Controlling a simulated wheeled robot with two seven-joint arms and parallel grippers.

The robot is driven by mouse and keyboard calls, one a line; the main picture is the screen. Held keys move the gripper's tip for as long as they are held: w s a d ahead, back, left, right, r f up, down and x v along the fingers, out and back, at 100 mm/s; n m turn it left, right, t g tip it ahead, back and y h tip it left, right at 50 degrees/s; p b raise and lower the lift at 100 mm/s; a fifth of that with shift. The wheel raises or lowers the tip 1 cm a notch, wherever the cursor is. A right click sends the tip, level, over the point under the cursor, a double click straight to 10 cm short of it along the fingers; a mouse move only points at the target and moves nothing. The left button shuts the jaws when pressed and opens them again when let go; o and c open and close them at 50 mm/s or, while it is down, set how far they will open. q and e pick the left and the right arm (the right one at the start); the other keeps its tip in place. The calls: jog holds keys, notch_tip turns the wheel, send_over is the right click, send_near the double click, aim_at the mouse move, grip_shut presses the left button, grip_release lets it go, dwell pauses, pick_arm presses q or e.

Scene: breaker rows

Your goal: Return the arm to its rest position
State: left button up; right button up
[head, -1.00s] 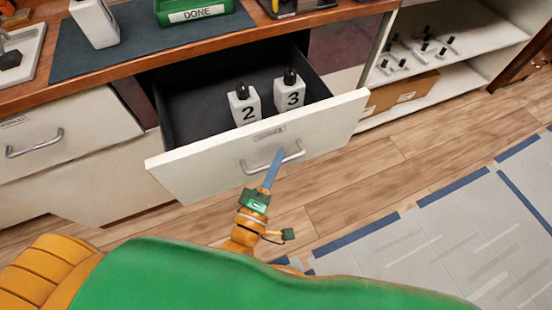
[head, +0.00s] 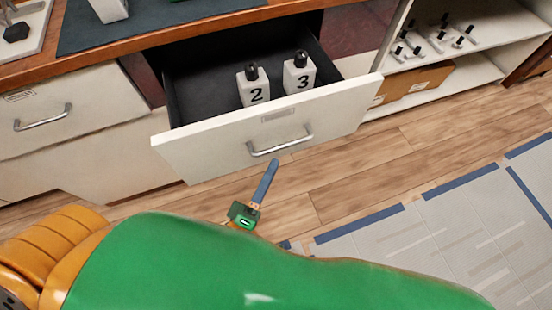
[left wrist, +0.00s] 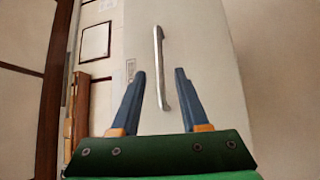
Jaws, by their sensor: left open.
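My left gripper (head: 268,178) is below and in front of the open drawer (head: 215,152), apart from its metal handle (head: 280,141). In the left wrist view the two blue fingers (left wrist: 158,82) stand apart with nothing gripped, and the drawer handle (left wrist: 160,75) shows beyond and between them. The drawer is pulled out and holds two white bottles with black caps, number 2 (head: 254,86) and number 3 (head: 299,74), both upright. My green and orange arm covers the bottom of the head view. My right gripper is not in view.
A wooden counter (head: 160,45) with a dark mat (head: 160,16) and part of a white bottle (head: 109,9) is above the drawer. A closed drawer (head: 75,115) is at left. Shelves with small parts (head: 436,38) stand at right.

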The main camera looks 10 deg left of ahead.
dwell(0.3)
pick_arm(q)
jog(key=s+a+f+m+g+p, duration=0.2)
jog(key=s+f+m+g+p, duration=0.15)
jog(key=f, duration=0.25)
jog(key=s+a+f+m+g+y+p, duration=0.1)
jog(key=s+f+m+g+p, duration=0.1)
jog(key=f+m+g, duration=0.35)
jog(key=s+a+f+m+g+p, duration=0.2)
jog(key=f+m+p, duration=0.1)
jog(key=f, duration=0.5)
jog(key=s+a+f+m+g+y+p, duration=0.1)
jog(key=s+a+f+m+g, duration=0.1)
jog(key=s, duration=0.4)
jog(key=s+a+f+m+g+y+p, duration=0.1)
jog(key=s+a+f+m+g+y, duration=0.1)
jog(key=s, duration=0.5)
jog(key=a+f+g, duration=0.1)
jog(key=a+g, duration=0.1)
jog(key=g, duration=0.1)
jog(key=shift+a+m, duration=0.3)
jog(key=shift+m, duration=0.1)
